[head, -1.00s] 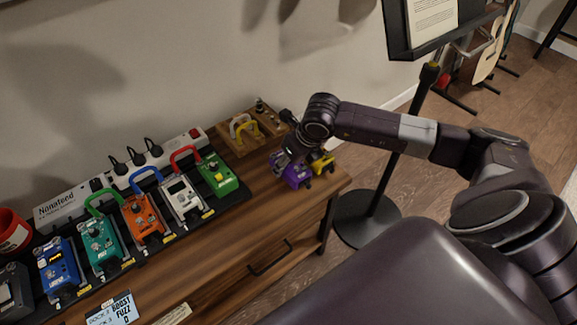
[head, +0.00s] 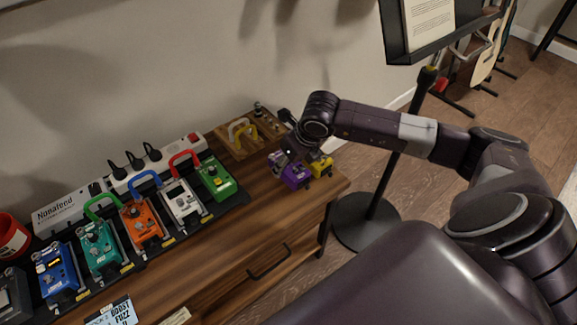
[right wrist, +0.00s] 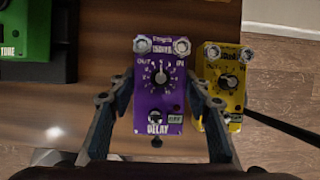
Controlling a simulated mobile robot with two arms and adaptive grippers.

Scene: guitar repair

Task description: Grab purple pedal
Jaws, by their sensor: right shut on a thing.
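The purple pedal (head: 291,176), labelled DELAY, is at the right end of the wooden table, beside the yellow pedal. In the right wrist view the purple pedal (right wrist: 158,88) stands between the two fingers of my right gripper (right wrist: 158,98), knobs facing the camera. My right gripper (head: 292,160) is shut on the purple pedal, one finger at each side. The right finger lies in the narrow gap between the purple pedal and the yellow pedal (right wrist: 222,85). I cannot tell whether the purple pedal touches the table. My left gripper is not in view.
A black pedalboard holds several pedals, the green pedal (head: 215,178) nearest. A wooden block with cables (head: 236,146) sits behind. A music stand (head: 385,150) stands right of the table (head: 225,240). Bare tabletop lies in front of the purple pedal.

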